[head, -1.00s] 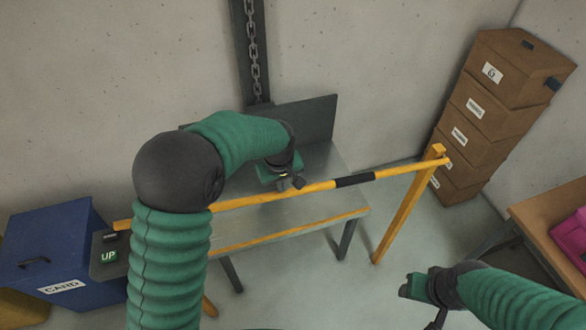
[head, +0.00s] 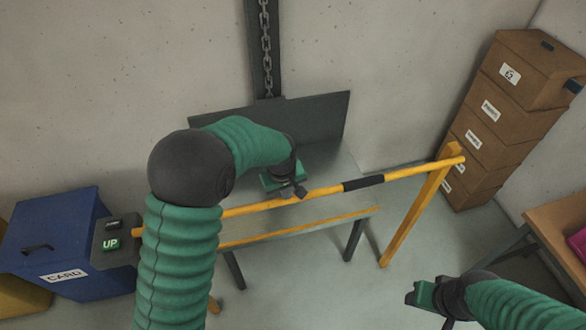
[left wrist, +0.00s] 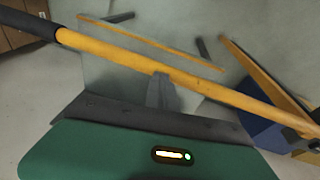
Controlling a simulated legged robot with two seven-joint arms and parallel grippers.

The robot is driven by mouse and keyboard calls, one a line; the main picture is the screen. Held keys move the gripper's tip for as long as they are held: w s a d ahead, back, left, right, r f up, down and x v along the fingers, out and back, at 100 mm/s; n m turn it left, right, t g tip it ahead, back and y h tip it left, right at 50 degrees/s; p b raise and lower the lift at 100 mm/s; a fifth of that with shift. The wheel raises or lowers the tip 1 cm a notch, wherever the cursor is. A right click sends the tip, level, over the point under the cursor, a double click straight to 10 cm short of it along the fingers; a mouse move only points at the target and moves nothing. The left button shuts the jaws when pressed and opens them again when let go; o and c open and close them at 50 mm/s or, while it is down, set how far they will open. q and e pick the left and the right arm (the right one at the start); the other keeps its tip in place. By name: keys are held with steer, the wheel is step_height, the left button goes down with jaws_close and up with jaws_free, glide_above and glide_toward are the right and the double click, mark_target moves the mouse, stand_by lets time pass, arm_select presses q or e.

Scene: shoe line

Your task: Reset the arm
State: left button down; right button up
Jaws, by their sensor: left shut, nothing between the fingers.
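My left arm bends over from the left in the head view. Its gripper (head: 298,192) hangs at the yellow bar (head: 325,191), left of the bar's dark sleeve. In the left wrist view the gripper's fingers (left wrist: 160,82) are together with nothing between them and overlap the yellow bar (left wrist: 215,92). I cannot tell whether they touch it. My right gripper (head: 422,294) is at the lower right of the head view, apart from the bar. Its finger opening is too unclear to judge.
Behind the bar is a grey platform (head: 335,160) with an upright back plate (head: 325,117) under a chain. A control box with a green UP button (head: 111,244) and a blue CARD bin (head: 50,225) stand left. Stacked cartons (head: 500,110) and a wooden table (head: 555,215) are right.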

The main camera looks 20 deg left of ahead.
arm_select(q)
steer(key=r, duration=0.1)
steer(key=r+p, duration=0.1)
steer(key=w+r, duration=0.1)
steer(key=shift+w+a+r+p, duration=0.1)
steer(key=shift+a+r+p, duration=0.2)
steer(key=shift+r+p, duration=0.1)
steer(key=shift+r+b, duration=0.55)
steer(key=shift+b, duration=0.45)
steer(key=s+b+v, duration=0.1)
steer(key=v, duration=0.8)
steer(key=s+f+m+b, duration=0.4)
steer(key=s+f+m, duration=0.4)
steer(key=s+f, duration=0.7)
steer(key=s+d, duration=0.1)
steer(key=s, duration=0.2)
steer(key=shift+s+f+b, duration=0.2)
steer(key=shift+s+b, duration=0.1)
arm_select(e)
steer(key=x, duration=0.2)
steer(key=s+x, duration=0.1)
steer(key=x, duration=0.1)
steer(key=shift+d+f, duration=0.2)
steer(key=shift+f, duration=0.15)
arm_select(q)
steer(key=shift+s+r, duration=0.1)
steer(key=shift+s, duration=0.05)
arm_select(e)
steer(key=shift+s+d, duration=0.1)
steer(key=shift+s, duration=0.05)
